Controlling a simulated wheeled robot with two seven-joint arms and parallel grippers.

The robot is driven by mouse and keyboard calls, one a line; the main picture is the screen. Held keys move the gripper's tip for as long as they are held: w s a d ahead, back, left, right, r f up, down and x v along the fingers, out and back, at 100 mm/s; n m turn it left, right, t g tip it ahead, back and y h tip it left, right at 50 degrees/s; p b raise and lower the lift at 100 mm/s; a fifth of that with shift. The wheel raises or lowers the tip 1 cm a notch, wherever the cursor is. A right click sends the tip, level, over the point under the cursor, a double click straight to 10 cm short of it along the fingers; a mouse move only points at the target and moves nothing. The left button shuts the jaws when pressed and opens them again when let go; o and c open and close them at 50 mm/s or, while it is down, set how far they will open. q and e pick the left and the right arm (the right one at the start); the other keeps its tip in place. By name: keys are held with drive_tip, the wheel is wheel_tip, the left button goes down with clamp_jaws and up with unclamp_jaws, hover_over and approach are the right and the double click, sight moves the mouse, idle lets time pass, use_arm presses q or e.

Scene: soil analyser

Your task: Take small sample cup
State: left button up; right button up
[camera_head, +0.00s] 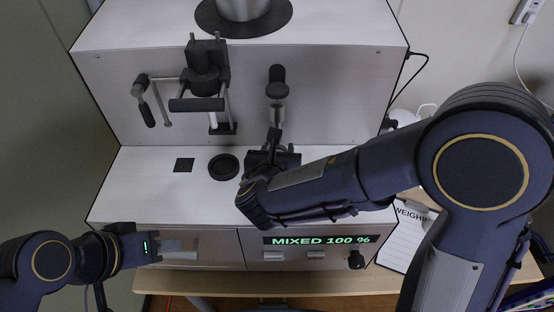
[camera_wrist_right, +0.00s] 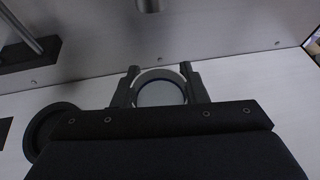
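A small round cup (camera_wrist_right: 160,92) with a pale rim and grey inside shows in the right wrist view. It is between the two dark fingers of my right gripper (camera_wrist_right: 162,86), one on each side, close against its rim. I cannot tell whether they press on it. In the head view my right gripper (camera_head: 273,150) is at the machine's white ledge, below a metal spout (camera_head: 277,112), and the arm hides most of the cup's place. My left gripper (camera_head: 178,246) is low at the left, in front of the drawer front, away from the cup; its finger gap is unclear.
A black round recess (camera_head: 223,167) and a black square (camera_head: 184,165) are on the ledge (camera_head: 145,190) to the left. A lever press (camera_head: 205,80) stands behind them. The display (camera_head: 320,240) reads MIXED 100 %. A clipboard (camera_head: 405,240) lies at the right.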

drive_tip(key=c, duration=0.4)
drive_tip(key=shift+r, duration=0.25)
